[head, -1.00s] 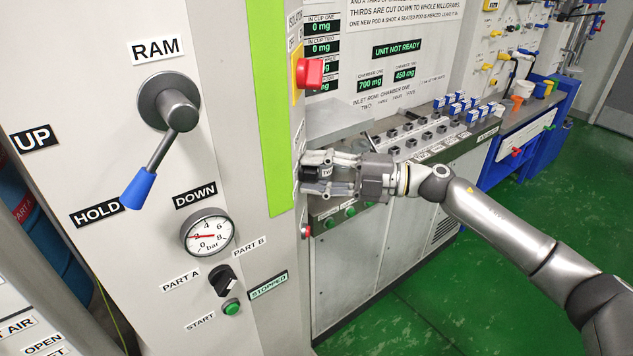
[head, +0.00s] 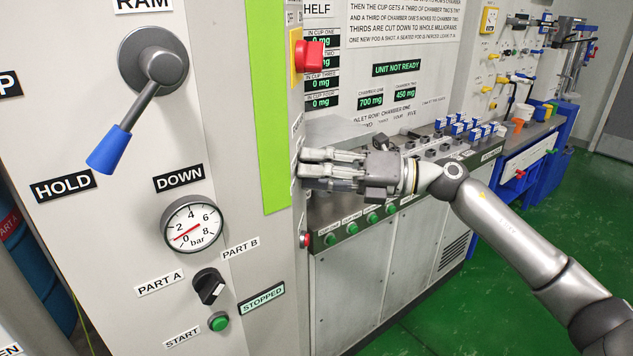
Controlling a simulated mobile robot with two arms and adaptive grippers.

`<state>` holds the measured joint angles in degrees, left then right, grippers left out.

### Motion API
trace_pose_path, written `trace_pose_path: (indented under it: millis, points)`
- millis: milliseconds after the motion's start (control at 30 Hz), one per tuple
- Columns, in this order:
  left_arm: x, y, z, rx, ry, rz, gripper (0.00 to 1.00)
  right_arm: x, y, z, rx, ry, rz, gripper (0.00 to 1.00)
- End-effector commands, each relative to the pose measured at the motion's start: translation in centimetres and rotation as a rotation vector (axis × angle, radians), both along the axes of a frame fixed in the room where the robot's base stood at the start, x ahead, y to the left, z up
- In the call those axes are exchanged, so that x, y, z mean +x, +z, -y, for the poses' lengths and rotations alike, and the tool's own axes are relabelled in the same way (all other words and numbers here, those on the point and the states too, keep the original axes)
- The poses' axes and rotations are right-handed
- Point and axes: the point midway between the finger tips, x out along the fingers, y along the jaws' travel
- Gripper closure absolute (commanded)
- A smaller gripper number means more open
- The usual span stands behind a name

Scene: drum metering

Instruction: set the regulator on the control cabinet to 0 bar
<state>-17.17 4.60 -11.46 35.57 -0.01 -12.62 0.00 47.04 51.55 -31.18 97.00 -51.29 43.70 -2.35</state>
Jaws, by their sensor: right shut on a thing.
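The control cabinet (head: 232,150) fills the left of the head view. Its round pressure gauge (head: 192,223) is marked in bar from 0 to 8. The red needle points to the lower left, between 0 and 2. My right gripper (head: 303,170) reaches in from the right to the cabinet's right side face. Its fingers are shut on the regulator there. The knob itself is mostly hidden by the fingers and the cabinet edge. My left gripper is not in view.
The ram lever (head: 125,125) with a blue handle, a black selector (head: 208,286) and a green start button (head: 218,321) are on the cabinet front. A red switch (head: 308,56) sits above my gripper. A metering bench (head: 345,280) stands behind. Green floor (head: 540,220) is clear at right.

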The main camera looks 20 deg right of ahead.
Motion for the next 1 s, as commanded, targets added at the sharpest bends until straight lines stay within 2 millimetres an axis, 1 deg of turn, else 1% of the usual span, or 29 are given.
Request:
trace_pose_path:
  millis: [33,233,767,800,900,1000]
  points:
    - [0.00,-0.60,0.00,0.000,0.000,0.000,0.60,-0.05,-0.42,-0.08,-0.012,0.003,0.019,0.86]
    - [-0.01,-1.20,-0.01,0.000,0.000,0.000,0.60,-0.03,-0.37,-0.07,-0.039,0.003,0.074,0.86]
    - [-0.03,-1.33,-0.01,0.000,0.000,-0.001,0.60,-0.04,-0.31,-0.09,-0.050,0.004,0.094,0.86]
    - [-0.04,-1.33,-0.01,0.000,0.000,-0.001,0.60,-0.04,-0.32,-0.08,-0.050,0.004,0.094,0.59]
    - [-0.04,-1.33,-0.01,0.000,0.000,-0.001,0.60,-0.03,-0.28,-0.07,-0.050,0.003,0.094,0.48]
    - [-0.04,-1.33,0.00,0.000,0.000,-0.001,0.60,-0.02,-0.22,-0.04,-0.048,0.002,0.095,0.48]
